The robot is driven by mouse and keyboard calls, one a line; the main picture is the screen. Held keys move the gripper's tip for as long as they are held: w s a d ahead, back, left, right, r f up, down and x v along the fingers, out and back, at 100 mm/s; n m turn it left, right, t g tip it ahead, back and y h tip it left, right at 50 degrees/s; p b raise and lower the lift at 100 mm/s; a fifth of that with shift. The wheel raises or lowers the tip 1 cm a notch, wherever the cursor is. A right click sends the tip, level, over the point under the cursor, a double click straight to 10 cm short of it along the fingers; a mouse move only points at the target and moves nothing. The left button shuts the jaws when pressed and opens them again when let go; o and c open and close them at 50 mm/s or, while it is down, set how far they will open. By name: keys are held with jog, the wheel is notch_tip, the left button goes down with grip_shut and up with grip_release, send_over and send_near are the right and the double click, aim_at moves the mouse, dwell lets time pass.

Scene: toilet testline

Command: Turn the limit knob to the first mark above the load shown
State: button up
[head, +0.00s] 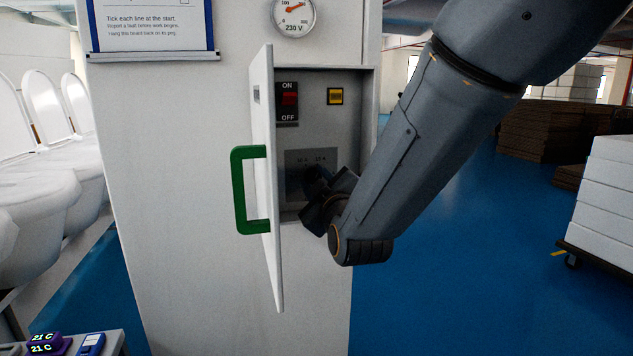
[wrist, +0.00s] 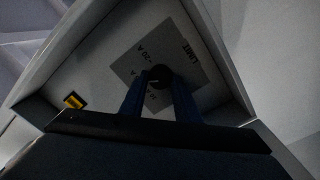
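The black limit knob (wrist: 159,75) sits on a grey plate (wrist: 189,71) inside an open cabinet box. In the wrist view the plate reads "LIMIT", with a mark that looks like 20 A; another mark is partly hidden by a finger. In the head view two ampere marks on the plate (head: 325,158) are too small to read surely. My gripper (wrist: 160,86) reaches into the box, one blue finger on each side of the knob. The fingertips are at or very near its sides; contact is unclear. The knob's pointer is too dark to read. I see no load reading.
A white door (head: 263,180) with a green handle (head: 241,190) stands open left of my gripper. A round 230 V gauge (head: 293,15) is higher up.

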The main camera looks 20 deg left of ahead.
jog(key=o, duration=0.3)
jog(key=shift+b+v, duration=1)
jog(key=shift+v, duration=2.9)
